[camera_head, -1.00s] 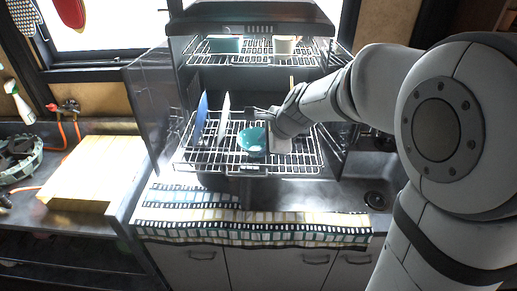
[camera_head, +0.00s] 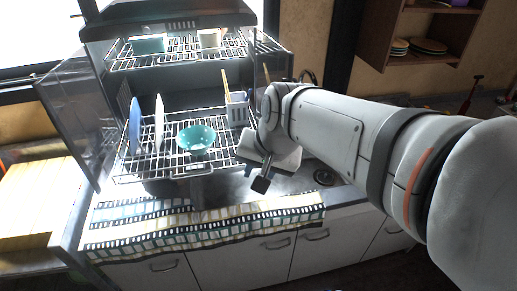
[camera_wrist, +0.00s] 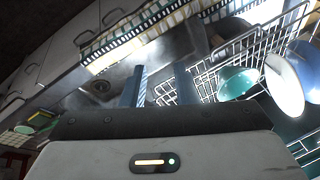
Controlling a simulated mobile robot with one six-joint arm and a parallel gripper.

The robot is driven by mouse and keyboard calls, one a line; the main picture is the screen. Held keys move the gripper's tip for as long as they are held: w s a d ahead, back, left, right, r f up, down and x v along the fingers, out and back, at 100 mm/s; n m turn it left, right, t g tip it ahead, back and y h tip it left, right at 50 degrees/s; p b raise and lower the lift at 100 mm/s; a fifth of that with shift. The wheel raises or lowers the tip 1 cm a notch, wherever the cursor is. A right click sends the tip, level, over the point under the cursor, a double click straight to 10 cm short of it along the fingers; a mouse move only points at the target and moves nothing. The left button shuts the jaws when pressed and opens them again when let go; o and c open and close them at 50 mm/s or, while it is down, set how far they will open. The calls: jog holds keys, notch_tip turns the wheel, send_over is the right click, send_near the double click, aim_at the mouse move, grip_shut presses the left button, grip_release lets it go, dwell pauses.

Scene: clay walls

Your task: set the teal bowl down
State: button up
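The teal bowl (camera_head: 197,139) sits upright on the lower wire rack (camera_head: 168,172) of the dish cabinet, right of the standing plates. It also shows in the wrist view (camera_wrist: 238,83), to the right of my fingers. My gripper (camera_head: 254,172) is right of the bowl and apart from it, near the rack's front right corner. In the wrist view my gripper (camera_wrist: 160,88) has its two fingers spread with nothing between them.
A blue plate (camera_head: 135,125) and a white plate (camera_head: 159,122) stand left of the bowl. A utensil holder (camera_head: 237,110) stands behind right. The upper rack holds a teal dish (camera_head: 150,45) and a cream cup (camera_head: 209,39). A patterned cloth (camera_head: 205,226) covers the counter's front edge.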

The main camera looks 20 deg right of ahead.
jog(key=s+d+f+n+h, duration=0.1)
jog(key=s+d+f+n, duration=0.1)
jog(key=s+n, duration=0.3)
jog(key=shift+s+d+g+h, duration=0.3)
jog(key=shift+s+d, duration=0.2)
jog(key=shift+d, duration=0.25)
